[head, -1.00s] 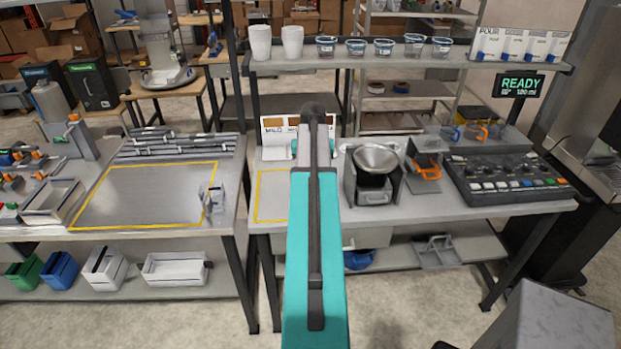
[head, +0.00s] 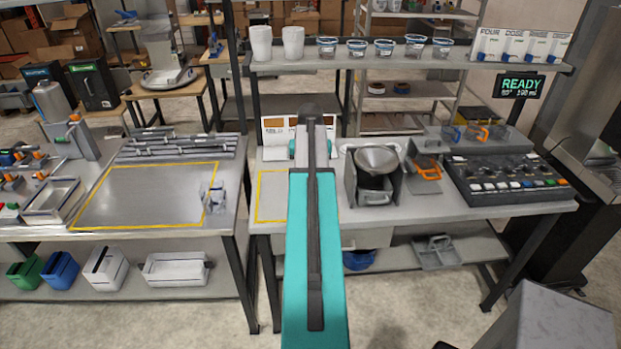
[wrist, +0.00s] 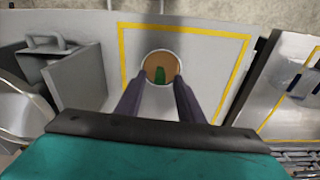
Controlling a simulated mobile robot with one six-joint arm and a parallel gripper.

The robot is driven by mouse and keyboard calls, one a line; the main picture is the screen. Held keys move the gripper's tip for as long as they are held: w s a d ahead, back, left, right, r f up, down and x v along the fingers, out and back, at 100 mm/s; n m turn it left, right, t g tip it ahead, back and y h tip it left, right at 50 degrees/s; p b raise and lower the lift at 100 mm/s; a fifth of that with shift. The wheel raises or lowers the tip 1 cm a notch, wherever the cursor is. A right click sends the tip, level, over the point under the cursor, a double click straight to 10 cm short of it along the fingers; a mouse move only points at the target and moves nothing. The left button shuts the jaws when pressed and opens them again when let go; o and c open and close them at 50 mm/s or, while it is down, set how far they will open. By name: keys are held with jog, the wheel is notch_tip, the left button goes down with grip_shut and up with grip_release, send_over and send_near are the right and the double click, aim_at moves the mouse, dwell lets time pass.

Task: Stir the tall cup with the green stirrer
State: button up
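The tall cup (wrist: 152,58) shows in the wrist view as a round opening with brown contents, inside a yellow outline on the grey table. A small green piece (wrist: 160,76), apparently the green stirrer, shows inside the opening. The rest of the stirrer is not visible. My gripper (wrist: 160,80) has its two dark fingers apart, one at each side of the cup's near edge. I cannot tell whether they touch the cup. In the head view my teal arm hides the cup and gripper.
A dispenser with a metal funnel (head: 377,158) stands right of the yellow outline (head: 270,172), with a button panel (head: 510,178) farther right. White cups (head: 261,42) and lidded tubs stand on the shelf above. The left table's outlined area (head: 150,195) is mostly clear.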

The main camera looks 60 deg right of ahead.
notch_tip(320, 180, up, 14)
jog(key=a+b, duration=0.1)
jog(key=b, duration=0.3)
jog(key=shift+s+f+b, duration=0.2)
jog(key=shift+s+b, duration=0.1)
jog(key=shift+s, duration=0.1)
dwell(0.3)
jog(key=shift+a, duration=0.1)
dwell(0.4)
